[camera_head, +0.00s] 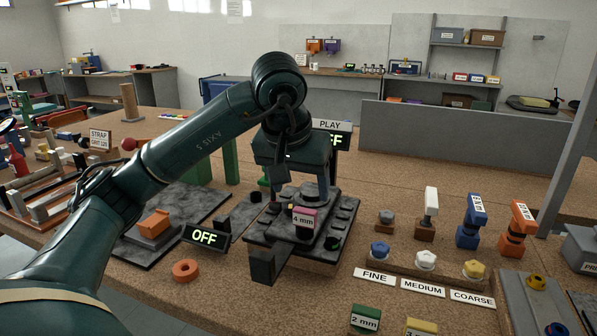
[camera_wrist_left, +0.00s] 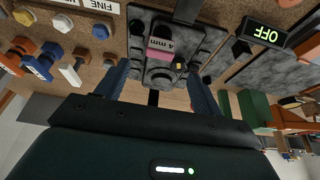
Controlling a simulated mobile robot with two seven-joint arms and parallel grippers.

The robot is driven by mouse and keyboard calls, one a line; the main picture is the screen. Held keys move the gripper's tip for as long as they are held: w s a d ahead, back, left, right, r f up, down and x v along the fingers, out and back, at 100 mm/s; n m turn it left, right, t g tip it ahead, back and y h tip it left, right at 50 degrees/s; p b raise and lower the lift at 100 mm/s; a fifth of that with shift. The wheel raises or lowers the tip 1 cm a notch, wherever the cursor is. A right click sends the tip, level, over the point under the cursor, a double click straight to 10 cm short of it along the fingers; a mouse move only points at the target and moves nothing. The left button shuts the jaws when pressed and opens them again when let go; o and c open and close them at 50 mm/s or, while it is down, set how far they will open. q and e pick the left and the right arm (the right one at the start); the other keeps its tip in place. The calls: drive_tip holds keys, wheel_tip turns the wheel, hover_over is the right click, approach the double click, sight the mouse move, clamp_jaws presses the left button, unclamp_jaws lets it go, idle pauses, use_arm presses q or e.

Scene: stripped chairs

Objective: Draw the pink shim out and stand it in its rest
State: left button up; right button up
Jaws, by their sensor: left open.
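The pink shim (camera_head: 305,219), labelled 4 mm, sits in the dark fixture (camera_head: 258,238) in the middle of the bench. It also shows near the top middle of the left wrist view (camera_wrist_left: 160,45). My left gripper (camera_head: 299,194) is open above and behind the shim, pointing down. In the left wrist view its fingers (camera_wrist_left: 160,82) stand apart on either side, with nothing between them. The shim's lower part is hidden in the fixture. A green 2 mm shim (camera_head: 365,319) and a yellow shim (camera_head: 421,327) show at the front edge. I cannot make out the pink shim's rest.
A grey panel (camera_head: 455,138) closes the back right.

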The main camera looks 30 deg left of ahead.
sight(306, 210)
use_arm(q)
drive_tip(key=x, duration=1)
drive_tip(key=shift+c, duration=0.6)
drive_tip(key=c, duration=0.9)
drive_tip(key=o, duration=0.4)
drive_tip(key=shift+c, duration=0.2)
clamp_jaws()
drive_tip(key=shift+r+p, duration=0.3)
drive_tip(key=shift+r, duration=0.35)
